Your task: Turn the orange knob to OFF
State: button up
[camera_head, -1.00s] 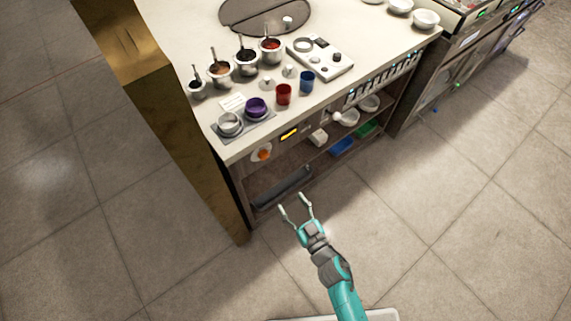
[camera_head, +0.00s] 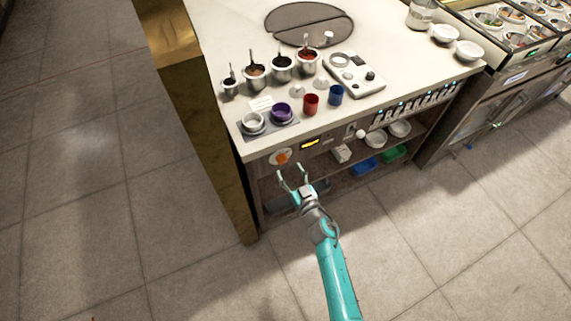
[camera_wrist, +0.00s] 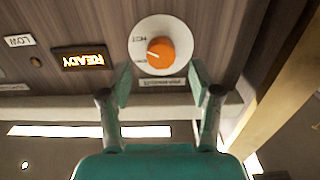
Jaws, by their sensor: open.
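The orange knob (camera_head: 281,157) sits on a round white dial on the front panel of the counter, near its left corner. In the wrist view the orange knob (camera_wrist: 160,49) is near the top, beyond the fingertips, with a pale pointer mark toward its left. The dial (camera_wrist: 141,29) bears lettering that reads upside down; one word looks like HOT. My gripper (camera_head: 292,170) is open and empty, just in front of and below the knob. In the wrist view the fingers of my gripper (camera_wrist: 160,78) are spread below the knob, apart from it.
A brown post (camera_head: 205,130) stands close left of the counter. A shelf below holds a blue tray (camera_head: 364,167) and white bowls. Cups and sauce wells stand on the countertop.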

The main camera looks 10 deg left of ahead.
aim_at(283, 162)
jog(key=shift+x, duration=1.95)
jog(key=c, duration=1.1)
jog(key=shift+c, duration=0.2)
